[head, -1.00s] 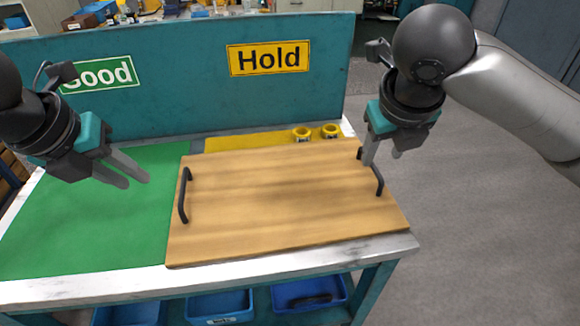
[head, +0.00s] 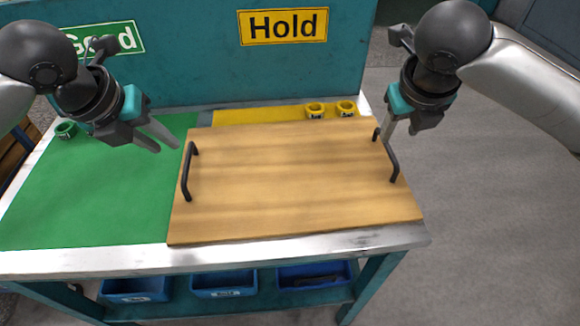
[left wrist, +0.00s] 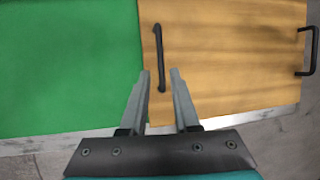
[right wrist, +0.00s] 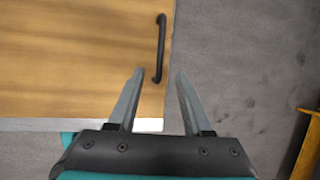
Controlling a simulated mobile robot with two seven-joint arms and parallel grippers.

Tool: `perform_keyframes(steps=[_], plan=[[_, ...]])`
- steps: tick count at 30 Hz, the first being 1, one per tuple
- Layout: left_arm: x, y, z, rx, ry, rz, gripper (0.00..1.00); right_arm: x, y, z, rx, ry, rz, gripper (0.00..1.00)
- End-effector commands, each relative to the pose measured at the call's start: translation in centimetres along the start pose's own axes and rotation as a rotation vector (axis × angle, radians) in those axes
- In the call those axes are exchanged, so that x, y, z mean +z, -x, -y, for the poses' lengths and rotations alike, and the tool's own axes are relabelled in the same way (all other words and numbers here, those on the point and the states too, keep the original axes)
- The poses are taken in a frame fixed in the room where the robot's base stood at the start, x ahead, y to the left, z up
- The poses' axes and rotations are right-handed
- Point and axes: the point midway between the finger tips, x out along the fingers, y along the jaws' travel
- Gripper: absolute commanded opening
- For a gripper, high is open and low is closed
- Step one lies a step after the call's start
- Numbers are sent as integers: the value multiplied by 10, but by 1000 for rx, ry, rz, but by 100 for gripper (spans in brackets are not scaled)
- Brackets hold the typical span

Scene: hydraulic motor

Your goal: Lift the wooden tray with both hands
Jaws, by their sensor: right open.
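The wooden tray (head: 290,185) lies flat on the workbench, with a black handle at each short end. Its left handle (head: 187,172) shows in the left wrist view (left wrist: 158,58) just ahead of my open, empty left gripper (head: 168,142). The left fingers (left wrist: 160,75) stand on both sides of the handle's line. My right gripper (head: 402,128) is open and empty, above the far end of the right handle (head: 392,162). In the right wrist view that handle (right wrist: 160,48) lies ahead of the open fingers (right wrist: 157,75). Neither gripper visibly grips a handle.
A green mat (head: 90,190) covers the bench left of the tray. Two yellow rings (head: 345,108) sit on a yellow strip (head: 260,116) behind it. A teal back panel (head: 190,60) rises behind the bench. Blue bins (head: 225,283) stand on the shelf below.

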Motion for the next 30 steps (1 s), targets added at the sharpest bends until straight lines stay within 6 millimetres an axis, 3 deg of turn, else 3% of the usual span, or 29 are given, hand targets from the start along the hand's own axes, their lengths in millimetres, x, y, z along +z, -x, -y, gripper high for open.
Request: perform_keyframes(steps=[9, 15, 21, 30], plan=[[-1, -64, 0, 0, 0, -4, 30, -1, -64, 0, 0, 0, -4, 50], [-1, -92, 1, -1, -1, -2, 30, 0, -92, 0, -1, 0, -2, 50], [-1, -104, 0, 0, -1, -1, 30, 0, -104, 0, 0, 1, 0, 50], [0, -104, 0, 0, -1, 0, 29, 0, -104, 0, 0, 2, 1, 49]])
